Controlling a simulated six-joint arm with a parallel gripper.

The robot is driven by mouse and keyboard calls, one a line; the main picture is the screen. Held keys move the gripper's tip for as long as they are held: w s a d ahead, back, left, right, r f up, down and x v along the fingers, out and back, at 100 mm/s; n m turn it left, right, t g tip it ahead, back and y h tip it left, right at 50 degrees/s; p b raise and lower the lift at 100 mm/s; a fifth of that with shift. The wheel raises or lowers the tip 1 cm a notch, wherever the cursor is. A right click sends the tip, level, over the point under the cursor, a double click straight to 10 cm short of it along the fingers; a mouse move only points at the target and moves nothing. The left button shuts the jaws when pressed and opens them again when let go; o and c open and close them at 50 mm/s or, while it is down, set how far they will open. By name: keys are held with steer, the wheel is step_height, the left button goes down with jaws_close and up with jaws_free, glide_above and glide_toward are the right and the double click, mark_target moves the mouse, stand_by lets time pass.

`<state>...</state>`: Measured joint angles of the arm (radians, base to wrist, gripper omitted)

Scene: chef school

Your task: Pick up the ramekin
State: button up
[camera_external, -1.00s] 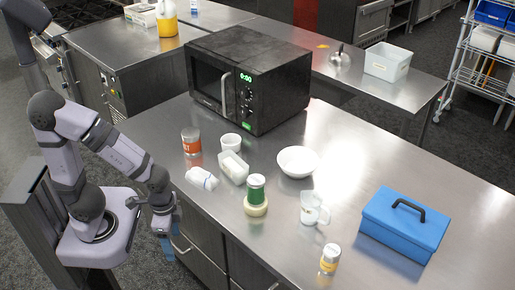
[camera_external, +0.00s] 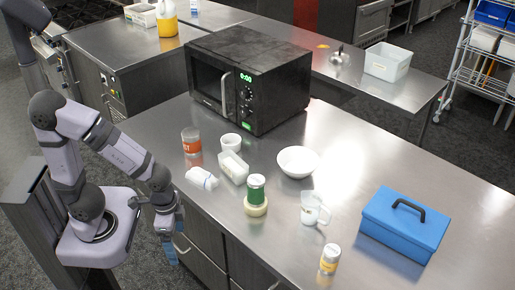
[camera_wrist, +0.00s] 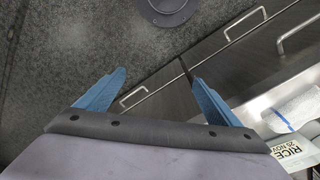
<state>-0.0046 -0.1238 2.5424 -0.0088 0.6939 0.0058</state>
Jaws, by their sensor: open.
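A small white cup, which looks like the ramekin (camera_external: 231,142), stands upright on the steel counter in front of the microwave in the external view. It is not seen in the wrist view. My gripper (camera_external: 171,250) hangs beside the counter's left edge, in front of the drawer fronts, well apart from the cup. In the wrist view my gripper (camera_wrist: 158,78) shows two blue fingers spread apart with nothing between them. They point at the floor and drawers.
Near the cup are an orange-labelled can (camera_external: 191,140), a white rectangular container (camera_external: 233,167), a white bag (camera_external: 202,178) and a white bowl (camera_external: 298,161). The microwave (camera_external: 249,80) is behind.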

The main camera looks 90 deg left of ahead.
steer(key=w+a+r+n+t+p, duration=0.1)
steer(key=w+a+r+t, duration=0.2)
steer(key=w, duration=0.6)
steer(key=w+a+r+t+y+p, duration=0.1)
steer(key=w+a+r+t, duration=0.2)
steer(key=w, duration=0.7)
steer(key=w+a+r+n+t+p, duration=0.15)
steer(key=w+r, duration=0.25)
steer(key=w, duration=0.5)
steer(key=n+g+y+b, duration=0.5)
steer(key=n+g+y, duration=0.1)
steer(key=n+y, duration=0.65)
glide_toward(229, 141)
steer(key=shift+n+t+h, duration=0.25)
steer(key=shift+n+h, duration=0.15)
steer(key=shift+h, duration=0.05)
steer(key=shift+w+a+r+p, duration=0.1)
steer(key=shift+w+a+p, duration=0.25)
steer(key=shift+a, duration=0.25)
steer(key=shift+w+a+r+p, duration=0.15)
steer(key=shift+w+a+p, duration=0.15)
steer(key=shift+a, duration=0.3)
steer(key=shift+w+a+r+p, duration=0.1)
steer(key=shift+w+a+p, duration=0.25)
steer(key=shift+a, duration=0.25)
steer(key=shift+s, duration=0.1)
steer(key=c, duration=1.2)
